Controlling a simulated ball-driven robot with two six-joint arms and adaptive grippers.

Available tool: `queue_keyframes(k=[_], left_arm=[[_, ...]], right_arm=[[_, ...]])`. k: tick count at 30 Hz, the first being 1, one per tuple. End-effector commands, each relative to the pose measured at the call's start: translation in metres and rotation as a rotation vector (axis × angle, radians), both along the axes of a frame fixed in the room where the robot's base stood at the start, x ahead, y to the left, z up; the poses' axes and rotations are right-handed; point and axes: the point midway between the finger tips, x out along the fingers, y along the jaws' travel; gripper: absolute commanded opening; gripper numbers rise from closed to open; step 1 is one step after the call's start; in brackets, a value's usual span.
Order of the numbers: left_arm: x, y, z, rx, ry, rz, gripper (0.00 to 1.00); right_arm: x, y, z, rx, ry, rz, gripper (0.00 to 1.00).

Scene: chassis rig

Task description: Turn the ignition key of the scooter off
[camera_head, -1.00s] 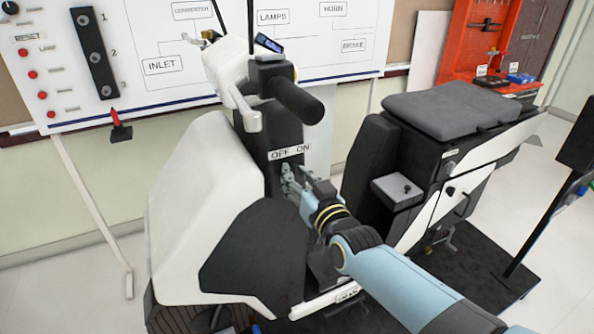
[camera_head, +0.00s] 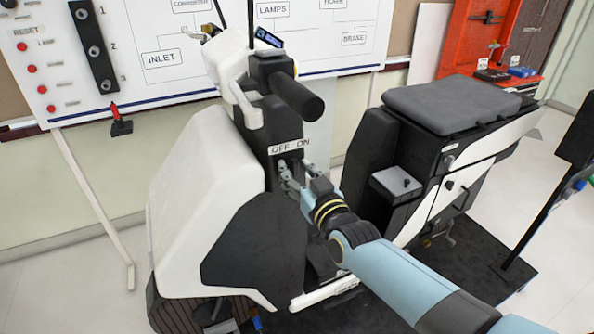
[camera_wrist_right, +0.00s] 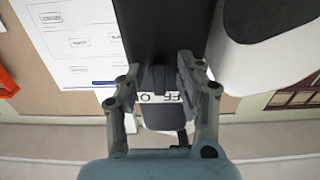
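The white and black scooter (camera_head: 205,200) stands in the middle of the head view. Its front panel carries an OFF/ON label (camera_head: 290,147), which shows upside down and partly hidden in the right wrist view (camera_wrist_right: 160,98). My right gripper (camera_head: 298,172) is just below this label, with its fingers spread apart. In the right wrist view the gripper (camera_wrist_right: 158,75) has a dark narrow piece between its fingers, possibly the ignition key; its angle is unclear. The key cannot be made out in the head view. My left gripper is not in view.
The handlebar grip (camera_head: 298,97) juts out above the label. A white board (camera_head: 150,35) with diagrams and a red tool stand (camera_head: 480,35) are behind.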

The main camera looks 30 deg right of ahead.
Motion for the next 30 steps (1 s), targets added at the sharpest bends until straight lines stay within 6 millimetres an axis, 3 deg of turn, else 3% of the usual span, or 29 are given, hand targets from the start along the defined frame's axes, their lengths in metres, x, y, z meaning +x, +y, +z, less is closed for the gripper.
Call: queue_keyframes(k=[9, 21, 30], left_arm=[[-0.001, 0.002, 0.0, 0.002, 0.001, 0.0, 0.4], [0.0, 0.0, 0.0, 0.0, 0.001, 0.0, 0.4], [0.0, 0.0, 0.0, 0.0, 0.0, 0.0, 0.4]], right_arm=[[-0.008, 0.0, 0.0, 0.001, -0.001, 0.0, 0.37], [-0.091, 0.005, -0.001, 0.001, 0.002, 0.0, 0.37], [-0.119, 0.007, 0.0, 0.001, 0.0, 0.0, 0.37]])
